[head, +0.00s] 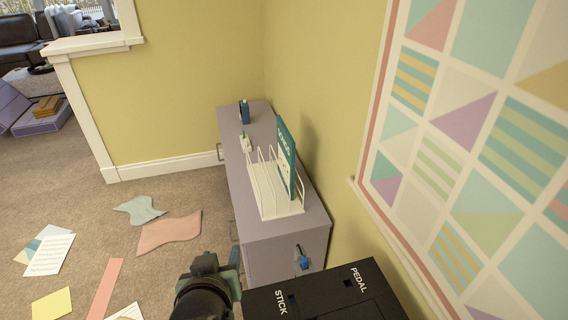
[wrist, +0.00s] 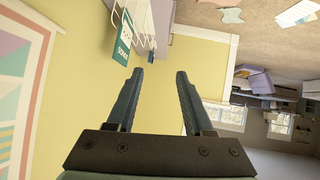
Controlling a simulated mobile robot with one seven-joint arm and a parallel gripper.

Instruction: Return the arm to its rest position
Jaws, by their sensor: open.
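My gripper (wrist: 158,80) shows in the wrist view with its two dark fingers spread apart. The wrist picture is turned over, with the floor at the top. In the head view a dark part of my arm (head: 205,290) rises at the bottom, left of the black box. It stands in front of the near end of the lilac cabinet. The fingers cannot be made out clearly in the head view.
A lilac cabinet (head: 258,228) along the wall carries a white wire rack (head: 282,211) with a teal booklet (head: 287,150), and a small blue item (head: 244,112). A black box (head: 330,300) is close at the bottom. Papers (head: 170,232) lie on the carpet at left.

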